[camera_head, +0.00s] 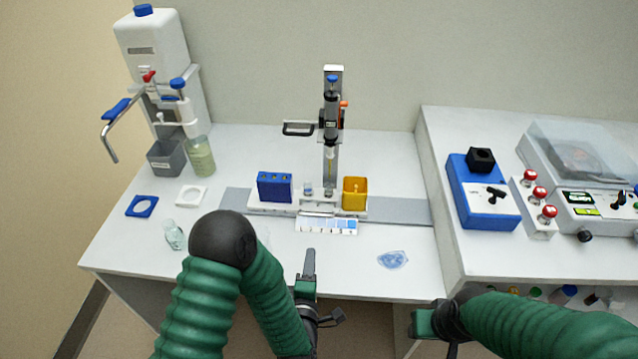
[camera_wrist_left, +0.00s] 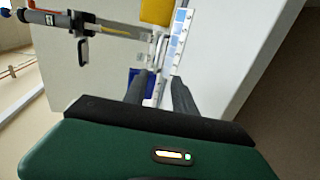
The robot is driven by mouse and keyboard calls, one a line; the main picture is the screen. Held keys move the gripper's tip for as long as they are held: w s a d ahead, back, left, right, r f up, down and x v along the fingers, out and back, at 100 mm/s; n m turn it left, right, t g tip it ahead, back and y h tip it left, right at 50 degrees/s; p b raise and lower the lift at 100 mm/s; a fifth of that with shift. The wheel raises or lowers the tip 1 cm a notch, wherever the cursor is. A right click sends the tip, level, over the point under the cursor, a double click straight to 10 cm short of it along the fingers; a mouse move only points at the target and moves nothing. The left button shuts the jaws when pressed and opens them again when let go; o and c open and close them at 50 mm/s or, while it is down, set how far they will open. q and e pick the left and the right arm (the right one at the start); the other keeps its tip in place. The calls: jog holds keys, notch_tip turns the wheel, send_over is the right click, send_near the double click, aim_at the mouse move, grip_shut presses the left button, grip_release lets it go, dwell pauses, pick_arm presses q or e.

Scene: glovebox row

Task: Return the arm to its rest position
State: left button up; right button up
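My left arm, green with a black elbow, bends over the front of the bench. Its left gripper (camera_head: 309,262) is at the bench's front edge, in front of the white card with blue squares (camera_head: 326,226) and apart from it. In the left wrist view its two dark fingers (camera_wrist_left: 160,86) stand apart with nothing held between them. My right gripper (camera_head: 432,322) is low at the right, in front of the bench edge. Its fingers are too unclear to tell open from shut.
A clear glass bottle (camera_head: 173,235) is left of my elbow. A blue translucent patch (camera_head: 393,259) lies right of my left gripper. A raised counter with instruments (camera_head: 480,190) is at right.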

pick_arm(q)
jog(key=s+a+r+m+g+p, duration=0.2)
jog(key=s+a+r+m+g, duration=0.3)
jog(key=s+m, duration=0.3)
jog(key=s+a+r+m+g+p, duration=0.3)
jog(key=s+a+r+m+g, duration=0.1)
jog(key=s+a+m+g, duration=0.4)
jog(key=shift+s+a+r+m, duration=0.15)
jog(key=shift+s+r+m, duration=0.3)
jog(key=shift+m, duration=0.55)
